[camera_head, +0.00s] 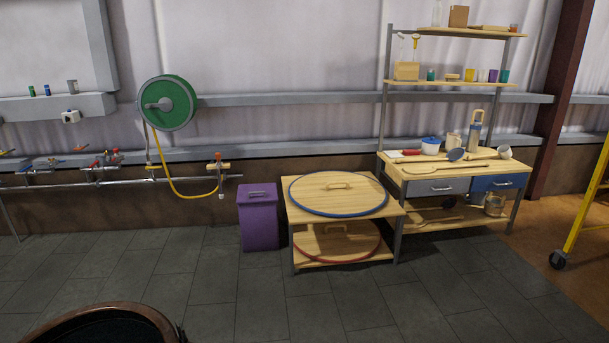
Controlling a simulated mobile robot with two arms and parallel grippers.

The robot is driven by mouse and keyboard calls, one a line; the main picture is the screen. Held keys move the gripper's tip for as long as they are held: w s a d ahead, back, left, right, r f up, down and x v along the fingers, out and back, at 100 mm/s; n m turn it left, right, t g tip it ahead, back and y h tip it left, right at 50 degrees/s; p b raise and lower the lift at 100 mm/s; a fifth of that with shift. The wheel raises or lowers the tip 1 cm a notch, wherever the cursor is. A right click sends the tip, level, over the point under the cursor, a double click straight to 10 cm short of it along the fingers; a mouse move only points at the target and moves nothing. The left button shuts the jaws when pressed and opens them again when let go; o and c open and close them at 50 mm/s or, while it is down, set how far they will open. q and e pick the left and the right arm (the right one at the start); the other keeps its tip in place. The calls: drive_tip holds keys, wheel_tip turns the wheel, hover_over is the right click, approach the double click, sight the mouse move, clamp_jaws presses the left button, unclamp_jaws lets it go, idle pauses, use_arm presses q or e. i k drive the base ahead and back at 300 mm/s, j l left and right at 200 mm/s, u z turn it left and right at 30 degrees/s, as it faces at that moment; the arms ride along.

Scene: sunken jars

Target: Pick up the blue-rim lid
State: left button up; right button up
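The blue-rim lid (315,199) is a large round wooden disc with a blue edge. It lies flat on the top of a low wooden table (393,208), and its edge reaches close to the table's sides. A wooden bar handle (340,186) stands on the lid's upper face. A second round wooden lid with a red rim (350,245) lies on the shelf below, partly hidden by the table top. Neither of my grippers shows in the head view.
A purple bin (259,220) stands left of the low table. A workbench with drawers (430,188) stands close on the right. A dark round jar mouth (100,328) is at the bottom left. A yellow wheeled frame (585,205) is far right. The tiled floor (310,305) in front is clear.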

sight(336, 193)
drive_tip(key=i, duration=2.4)
